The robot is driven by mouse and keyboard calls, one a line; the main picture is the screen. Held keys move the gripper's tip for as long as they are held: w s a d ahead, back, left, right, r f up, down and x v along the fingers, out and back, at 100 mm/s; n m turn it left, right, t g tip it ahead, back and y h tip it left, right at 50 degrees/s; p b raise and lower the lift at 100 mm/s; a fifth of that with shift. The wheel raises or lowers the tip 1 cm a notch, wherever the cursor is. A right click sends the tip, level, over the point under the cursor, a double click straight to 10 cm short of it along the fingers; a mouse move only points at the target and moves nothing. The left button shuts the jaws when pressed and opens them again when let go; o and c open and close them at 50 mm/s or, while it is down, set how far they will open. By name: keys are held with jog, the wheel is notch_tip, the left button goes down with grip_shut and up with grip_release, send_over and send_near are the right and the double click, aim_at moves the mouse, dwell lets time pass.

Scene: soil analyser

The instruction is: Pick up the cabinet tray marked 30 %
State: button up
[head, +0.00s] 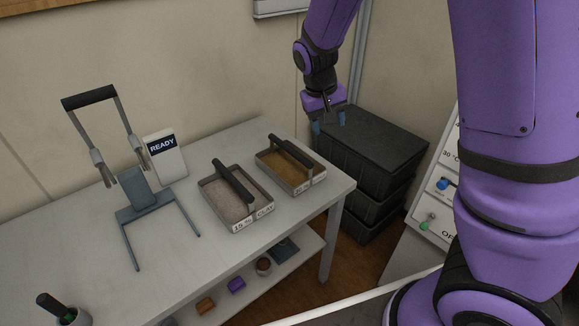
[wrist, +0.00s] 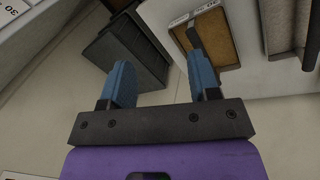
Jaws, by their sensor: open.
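Two shallow metal trays with dark bar handles sit on the white table. The right tray (head: 288,178) holds brown soil, and its front label is too small to read surely. It also shows in the wrist view (wrist: 238,67), at the upper right. The left tray (head: 237,228) holds greyish soil and is marked 15 % CLAY; a tray at the right edge of the wrist view (wrist: 267,45) appears to be this one. My gripper (head: 328,122) is open and empty, above and to the right of the right tray, in front of the black crates. It also shows in the wrist view (wrist: 160,78).
Stacked black crates (head: 372,150) stand right of the table (head: 110,245). A white cabinet (head: 410,250) with marked panels stands farther right. A READY display (head: 167,165) and a grey handled frame (head: 142,200) stand left of the trays. Small items lie on the lower shelf (head: 300,262).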

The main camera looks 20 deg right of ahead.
jog(key=w+a+f+n+t+h, duration=0.1)
jog(key=w+a+f+h, duration=0.2)
jog(key=f, duration=0.4)
jog(key=w+f+n+h, duration=0.1)
jog(key=w+f+h, duration=0.2)
jog(key=w+f, duration=0.25)
jog(key=n+t+h, duration=0.3)
jog(key=n+t, duration=0.1)
jog(key=t, duration=0.2)
send_near(289, 150)
jog(key=shift+x, duration=1.2)
jog(key=x, duration=0.5)
jog(key=shift+w+f, duration=0.1)
jog(key=shift+w, duration=0.05)
jog(key=shift+x, duration=2.75)
jog(key=shift+w+a+f, duration=0.15)
grip_shut()
